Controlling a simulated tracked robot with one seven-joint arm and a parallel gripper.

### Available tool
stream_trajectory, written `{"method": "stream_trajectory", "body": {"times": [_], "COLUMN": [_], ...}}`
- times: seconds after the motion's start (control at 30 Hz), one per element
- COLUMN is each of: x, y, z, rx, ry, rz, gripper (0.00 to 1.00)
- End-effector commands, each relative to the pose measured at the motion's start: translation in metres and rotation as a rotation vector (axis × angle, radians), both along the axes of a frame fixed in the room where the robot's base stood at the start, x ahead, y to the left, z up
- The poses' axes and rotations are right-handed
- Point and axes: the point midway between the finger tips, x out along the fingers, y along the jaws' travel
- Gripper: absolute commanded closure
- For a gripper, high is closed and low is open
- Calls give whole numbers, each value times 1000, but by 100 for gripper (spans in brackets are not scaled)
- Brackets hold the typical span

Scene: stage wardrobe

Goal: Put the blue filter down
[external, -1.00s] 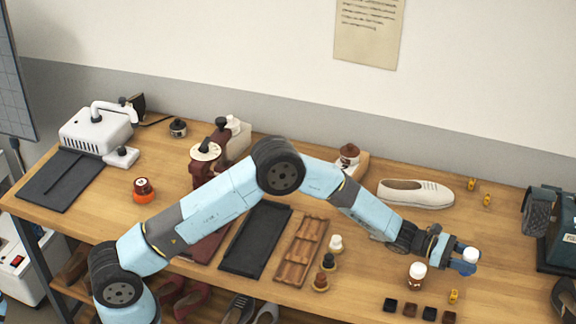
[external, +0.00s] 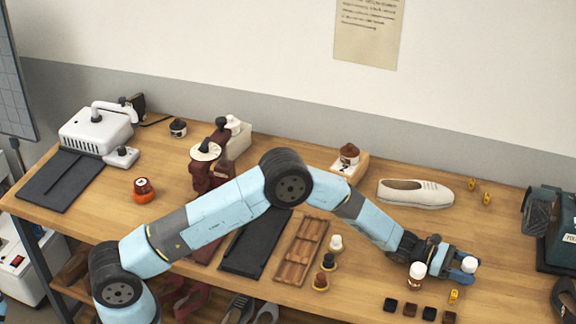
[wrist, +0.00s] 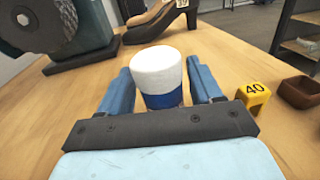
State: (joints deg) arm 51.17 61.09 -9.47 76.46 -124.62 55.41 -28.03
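The blue filter (wrist: 160,80) shows as a small upright cylinder, white on top and blue below, between my gripper's two blue fingers in the wrist view. In the external view only the filter's white top (external: 469,264) shows clearly. It is low over the table's right part; its bottom is hidden, so I cannot tell whether it touches the wood.
A brown bottle with a white cap (external: 416,272) stands just left of my gripper. A yellow numbered block (external: 454,296) and several small dark dishes (external: 429,313) lie in front. A white shoe (external: 415,193) is behind. Bare wood surrounds the filter's right side.

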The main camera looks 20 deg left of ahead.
Motion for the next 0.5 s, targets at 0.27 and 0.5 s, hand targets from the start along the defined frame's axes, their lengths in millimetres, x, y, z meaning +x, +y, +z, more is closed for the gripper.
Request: {"method": "stream_trajectory", "body": {"times": [0.27, 0.5], "x": [0, 2], "y": [0, 9], "z": [0, 3], "rx": [0, 0], "ry": [0, 1], "rz": [0, 1], "gripper": [24, 24]}}
